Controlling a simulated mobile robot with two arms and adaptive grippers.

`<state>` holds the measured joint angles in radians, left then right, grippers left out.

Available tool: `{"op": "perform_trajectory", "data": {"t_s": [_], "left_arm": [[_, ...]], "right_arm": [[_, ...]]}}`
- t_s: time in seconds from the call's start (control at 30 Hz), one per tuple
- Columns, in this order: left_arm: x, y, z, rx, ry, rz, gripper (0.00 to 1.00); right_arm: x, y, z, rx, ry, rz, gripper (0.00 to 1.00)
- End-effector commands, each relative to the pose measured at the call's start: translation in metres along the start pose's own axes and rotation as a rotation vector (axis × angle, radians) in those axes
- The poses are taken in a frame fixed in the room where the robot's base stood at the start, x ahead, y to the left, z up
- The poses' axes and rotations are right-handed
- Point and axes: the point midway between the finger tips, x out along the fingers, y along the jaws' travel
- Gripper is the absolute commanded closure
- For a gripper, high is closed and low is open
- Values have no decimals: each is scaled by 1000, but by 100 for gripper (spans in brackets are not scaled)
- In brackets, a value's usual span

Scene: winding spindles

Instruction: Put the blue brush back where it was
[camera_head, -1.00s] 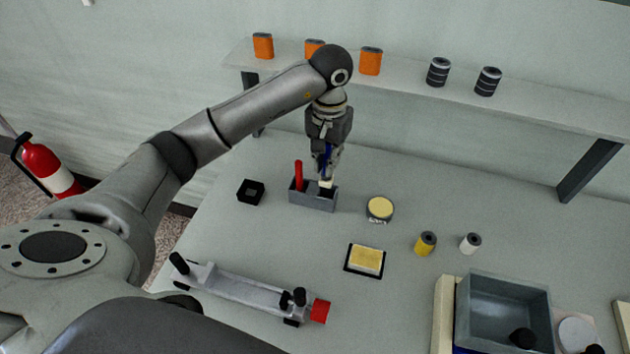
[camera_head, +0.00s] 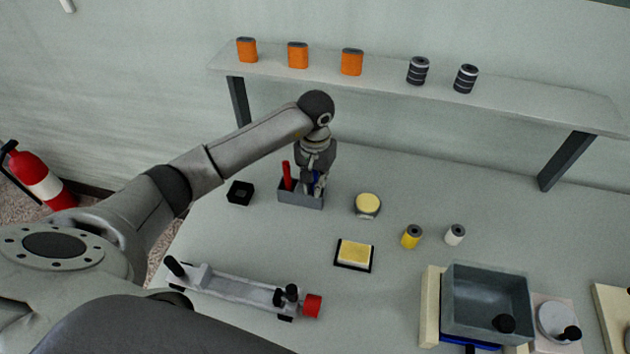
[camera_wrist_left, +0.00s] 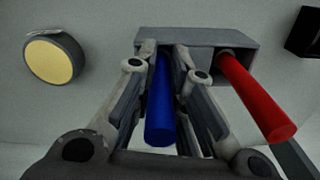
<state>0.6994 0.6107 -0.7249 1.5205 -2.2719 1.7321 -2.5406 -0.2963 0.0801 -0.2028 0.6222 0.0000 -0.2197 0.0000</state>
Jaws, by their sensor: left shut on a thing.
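The blue brush (camera_wrist_left: 160,105) is upright between the fingers of my left gripper (camera_head: 316,188), which is shut on its handle. In the left wrist view its lower end reaches the grey holder box (camera_wrist_left: 225,40); how deep it sits is hidden by the fingers. In the head view the holder (camera_head: 300,199) stands on the table, and my left gripper is right over its right part. A red-handled tool (camera_head: 287,177) stands in the holder's left part; it also shows in the left wrist view (camera_wrist_left: 258,98). My right gripper is not in view.
A small black box (camera_head: 240,193) is left of the holder, and a round yellow-topped tin (camera_head: 368,205) is to its right. A yellow pad (camera_head: 354,254) and a clamp device (camera_head: 235,288) lie nearer. A shelf (camera_head: 510,98) with orange and black spools runs behind.

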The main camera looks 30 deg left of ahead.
Motion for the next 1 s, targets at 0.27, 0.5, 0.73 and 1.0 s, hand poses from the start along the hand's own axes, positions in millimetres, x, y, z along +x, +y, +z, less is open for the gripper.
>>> {"op": "perform_trajectory", "data": {"t_s": [0.27,0.5,0.73,1.0], "left_arm": [[1,0,0,0,0,0,67],[0,0,0,0,-1,0,67],[-16,-1,-2,1,6,-1,67],[-73,0,-1,1,7,-2,67]], "right_arm": [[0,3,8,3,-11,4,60],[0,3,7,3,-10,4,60],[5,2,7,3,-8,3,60],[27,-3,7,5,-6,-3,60]]}}
